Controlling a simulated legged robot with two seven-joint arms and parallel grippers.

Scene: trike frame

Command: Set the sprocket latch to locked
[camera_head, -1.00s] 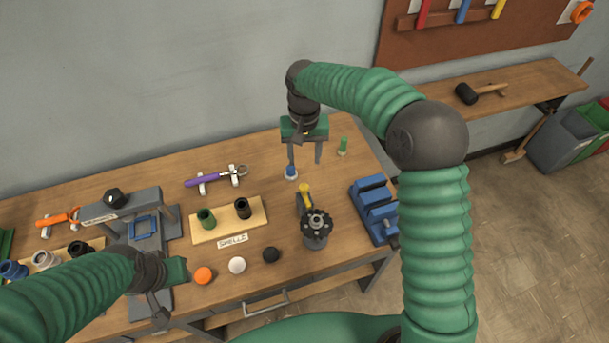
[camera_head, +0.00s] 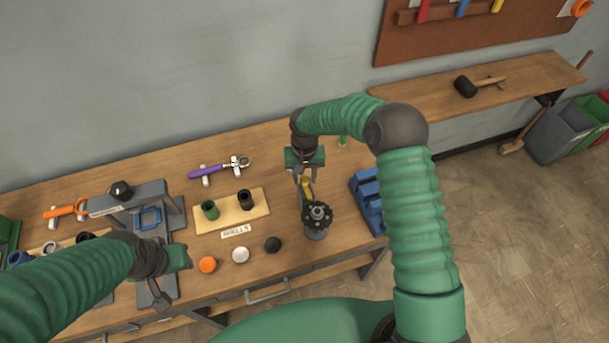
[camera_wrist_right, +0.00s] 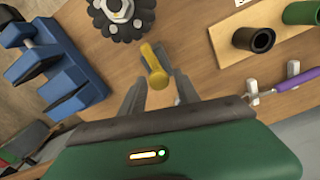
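The sprocket (camera_head: 316,214) is a dark toothed wheel on a stand near the table's front right. It also shows at the top of the right wrist view (camera_wrist_right: 122,14). Its yellow latch handle (camera_head: 306,185) sticks out behind it; in the right wrist view the yellow handle (camera_wrist_right: 157,70) lies just beyond and between my fingertips. My right gripper (camera_head: 308,178) is open, its two fingers (camera_wrist_right: 160,88) spread around the handle's near end; whether they touch it I cannot tell. My left gripper (camera_head: 180,270) hovers at the left, over the grey press; its finger opening is unclear.
A blue block holder (camera_head: 368,196) stands right of the sprocket. A wooden board (camera_head: 228,213) with green and black cups lies to the left. Orange (camera_head: 207,264), white (camera_head: 240,255) and black (camera_head: 273,244) balls lie in front.

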